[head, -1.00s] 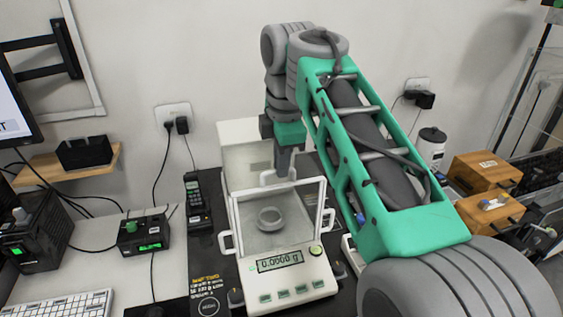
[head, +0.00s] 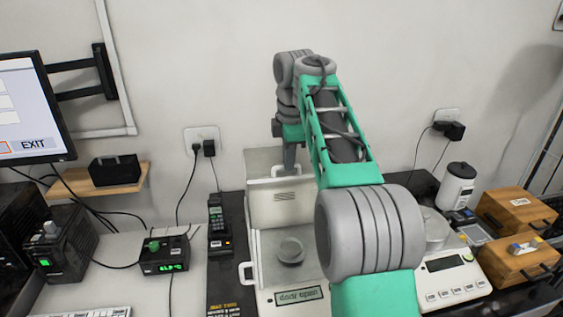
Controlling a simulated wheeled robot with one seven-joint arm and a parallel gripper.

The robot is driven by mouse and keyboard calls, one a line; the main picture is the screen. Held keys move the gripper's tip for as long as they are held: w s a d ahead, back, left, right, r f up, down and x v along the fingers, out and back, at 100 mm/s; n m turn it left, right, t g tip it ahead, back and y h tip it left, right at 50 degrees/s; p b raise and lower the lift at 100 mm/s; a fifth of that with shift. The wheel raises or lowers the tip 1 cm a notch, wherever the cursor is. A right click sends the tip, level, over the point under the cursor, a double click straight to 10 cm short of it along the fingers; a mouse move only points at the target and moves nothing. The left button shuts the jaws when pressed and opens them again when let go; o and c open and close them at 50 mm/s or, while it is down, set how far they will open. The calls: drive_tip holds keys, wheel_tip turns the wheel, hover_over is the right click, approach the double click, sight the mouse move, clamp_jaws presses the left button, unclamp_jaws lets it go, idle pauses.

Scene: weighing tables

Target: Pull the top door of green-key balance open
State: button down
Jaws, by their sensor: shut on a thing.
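The green-key balance (head: 285,212) stands left of my arm, with a tall white rear housing and an open-topped chamber. Its display (head: 298,295) appears to read "door open". A round metal pan (head: 291,251) shows inside the chamber. My gripper (head: 289,163) points down at the back of the balance and is shut on the top door's pale handle (head: 283,171). The top door is drawn back toward the rear housing. My arm hides the balance's right side, and its green keys are out of view at the bottom edge.
A second balance (head: 455,283) with pale keys stands at right. Wooden boxes (head: 515,208) and a white canister (head: 456,186) are beyond it. A black handset (head: 217,222) and a small control box (head: 164,253) stand left. The wall is close behind.

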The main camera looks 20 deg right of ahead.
idle(0.3)
drive_tip(key=c, duration=1.5)
unclamp_jaws()
wheel_tip(320, 180, up, 8)
drive_tip(key=s+p, duration=0.1)
drive_tip(key=p, duration=0.5)
drive_tip(key=shift+s+f, duration=0.15)
drive_tip(key=shift+s, duration=0.1)
